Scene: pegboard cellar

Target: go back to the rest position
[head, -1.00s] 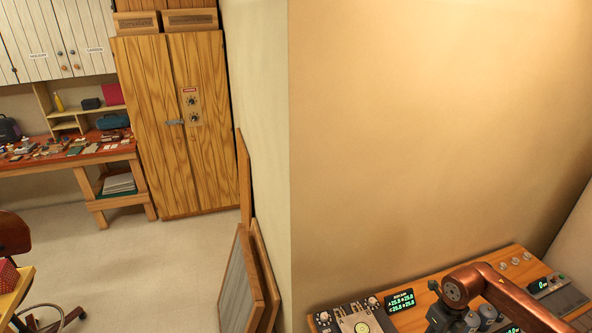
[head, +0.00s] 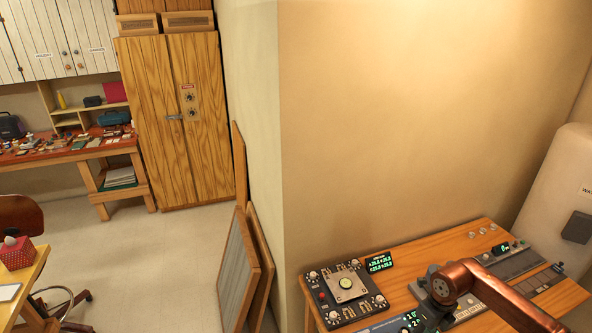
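The task names no object. My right arm, copper-coloured, comes in from the lower right and reaches over the wooden bench (head: 405,260). It bends at a dark round joint above the bench. No gripper fingers show at this arm, so I cannot see what my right gripper holds. My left arm and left gripper are out of view.
The bench carries a dark instrument with a silver plate (head: 346,285), a green-digit display (head: 380,263) and a grey panel (head: 515,262). A white tank (head: 565,185) stands right. Framed boards (head: 239,270) lean left of the wall corner. Floor (head: 150,255) is open before the cabinet (head: 175,120).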

